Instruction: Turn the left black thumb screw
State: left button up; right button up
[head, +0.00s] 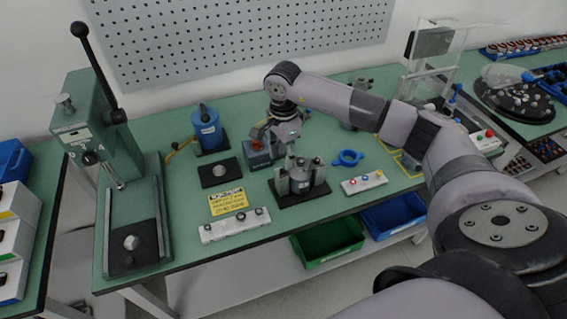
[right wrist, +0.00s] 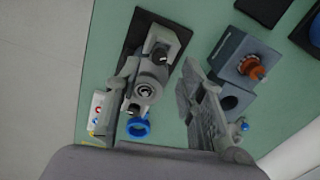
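The grey fixture (head: 303,178) stands on a black base plate (head: 290,198) at the middle front of the green bench. In the right wrist view, the left black thumb screw (right wrist: 158,53) is at the upper end of the fixture, near the space between my fingertips. A second dark screw (right wrist: 133,109) is at the other end, by the blue ring. My right gripper (head: 289,152) points down over the fixture's left part. In the right wrist view my right gripper (right wrist: 160,72) has its fingers wide apart. I cannot tell whether they touch the fixture. My left gripper is out of view.
A blue-grey box with an orange knob (right wrist: 254,68) stands close beside the right gripper. A blue ring (head: 348,158) and a button strip (head: 364,182) lie right of the fixture. A green lever press (head: 85,125) stands far left. A yellow label (head: 227,202) lies front left.

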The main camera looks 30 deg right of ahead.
aim_at(283, 168)
notch_tip(283, 168, up, 8)
jog(key=shift+f, duration=0.25)
dwell(0.4)
